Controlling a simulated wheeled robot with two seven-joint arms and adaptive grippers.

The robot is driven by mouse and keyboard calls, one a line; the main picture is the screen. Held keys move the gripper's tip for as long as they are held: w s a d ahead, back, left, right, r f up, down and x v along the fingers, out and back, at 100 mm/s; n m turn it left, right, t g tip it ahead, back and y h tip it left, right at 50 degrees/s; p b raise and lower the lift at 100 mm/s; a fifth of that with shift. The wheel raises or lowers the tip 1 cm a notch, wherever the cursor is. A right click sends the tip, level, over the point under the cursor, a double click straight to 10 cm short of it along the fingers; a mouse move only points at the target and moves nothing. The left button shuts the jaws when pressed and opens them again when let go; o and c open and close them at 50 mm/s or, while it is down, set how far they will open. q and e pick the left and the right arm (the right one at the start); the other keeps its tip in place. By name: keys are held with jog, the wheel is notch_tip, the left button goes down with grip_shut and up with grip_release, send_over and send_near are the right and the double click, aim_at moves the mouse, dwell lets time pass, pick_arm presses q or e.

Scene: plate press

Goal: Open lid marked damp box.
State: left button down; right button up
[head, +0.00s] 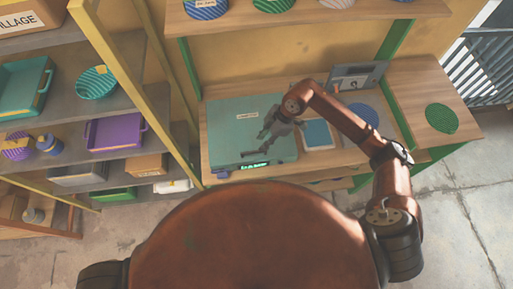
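The damp box is the wide teal-green box (226,135) on the wooden workbench. A small pale label (247,114) sits on its top, too small to read for sure. A lit green display (254,165) shows on its front edge. Its lid looks closed and flat. My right gripper (265,140) is over the right part of the lid, pointing down and left, with its fingers apart and nothing seen between them. I cannot tell whether it touches the lid. My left gripper is not in view.
Right of the box lie a light-framed blue panel (319,134) and a blue round piece (362,115). A grey device (357,77) stands behind. A green disc (441,118) lies on the right worktop. Shelves (118,82) with trays and bowls stand left; another shelf (300,15) hangs above.

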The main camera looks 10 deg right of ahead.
aim_at(254, 151)
jog(key=x, duration=0.6)
jog(key=shift+a+f+p, duration=0.25)
jog(key=shift+f+p, duration=0.05)
jog(key=shift+p, duration=0.1)
jog(key=shift+c, duration=0.4)
grip_shut()
jog(key=shift+r, duration=0.1)
